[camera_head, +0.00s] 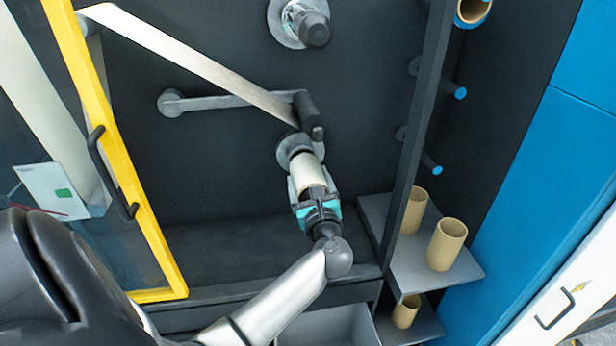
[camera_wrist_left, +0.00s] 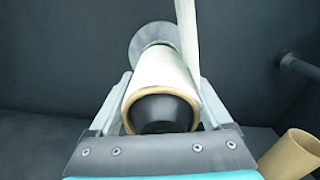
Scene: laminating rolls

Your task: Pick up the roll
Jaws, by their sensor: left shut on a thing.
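The roll (camera_head: 307,170) is a cream-white cylinder with a tan core. It sits in front of a grey round flange (camera_head: 289,149) on the dark back panel of the machine. My left gripper (camera_head: 308,187) is shut on the roll, with one finger on each side. In the left wrist view the roll (camera_wrist_left: 160,76) lies between the fingers, its tan rim and a dark centre facing the camera. A pale strip of film (camera_wrist_left: 188,40) rises beside it. My right gripper is not in view.
Brown cardboard cores (camera_head: 446,245) stand on a grey shelf (camera_head: 450,274) at the right, behind a dark upright post (camera_head: 418,150). A yellow-framed door (camera_head: 115,150) with a black handle stands open at the left. Blue-tipped pegs (camera_head: 430,163) stick out right of the post.

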